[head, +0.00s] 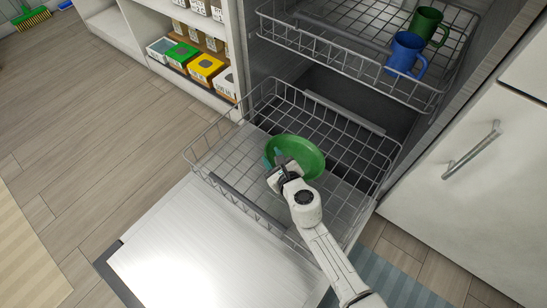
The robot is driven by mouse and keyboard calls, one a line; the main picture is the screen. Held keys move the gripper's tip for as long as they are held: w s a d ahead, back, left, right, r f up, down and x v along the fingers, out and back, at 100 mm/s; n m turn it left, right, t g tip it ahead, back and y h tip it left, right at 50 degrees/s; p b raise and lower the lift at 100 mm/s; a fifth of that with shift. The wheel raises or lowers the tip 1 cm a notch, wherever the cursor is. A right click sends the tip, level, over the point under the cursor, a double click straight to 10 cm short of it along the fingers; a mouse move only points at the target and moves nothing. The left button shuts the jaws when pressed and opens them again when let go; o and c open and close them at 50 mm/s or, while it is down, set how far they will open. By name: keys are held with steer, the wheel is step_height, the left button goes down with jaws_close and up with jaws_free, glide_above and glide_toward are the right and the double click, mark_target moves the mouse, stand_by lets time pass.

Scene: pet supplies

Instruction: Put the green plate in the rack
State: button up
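The green plate (305,152) is tilted, over the lower wire rack (228,143) of the open dishwasher. My gripper (279,168) is at the plate's near-left edge and appears shut on it. The arm and wrist cover part of the near edge, and the fingertips are hard to make out. I cannot tell whether the plate touches the rack's wires. The lower rack is pulled out and otherwise looks empty.
The upper rack (300,42) holds a blue mug (405,55) and a green mug (427,24) at its right. The open dishwasher door (195,255) lies below the lower rack. Shelves with coloured boxes (205,68) stand at the left, a white cabinet (465,205) at the right.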

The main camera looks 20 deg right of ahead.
steer(key=p+v, duration=0.4)
steer(key=v, duration=0.8)
steer(key=d+r+m+h, duration=0.5)
steer(key=d+m, duration=0.4)
steer(key=m, duration=0.1)
steer(key=s+d+r+m+g+h, duration=0.1)
steer(key=s+d+m+g+h, duration=0.1)
steer(key=s+d+m, duration=0.35)
steer(key=s+d+m+g+h, duration=0.25)
steer(key=d+m, duration=0.35)
steer(key=m, duration=0.5)
steer(key=s+a+f+m+g+y, duration=0.1)
steer(key=s+a+m+g+y, duration=0.2)
steer(key=s+m, duration=0.4)
steer(key=s+a+f+m+g+y, duration=0.1)
steer(key=s+a+m+g+y, duration=0.3)
steer(key=s+m, duration=0.4)
steer(key=shift+s+a+g+y, duration=0.3)
steer(key=shift+s+g+y, duration=0.05)
steer(key=shift+s+g, duration=0.2)
steer(key=shift+m, duration=0.25)
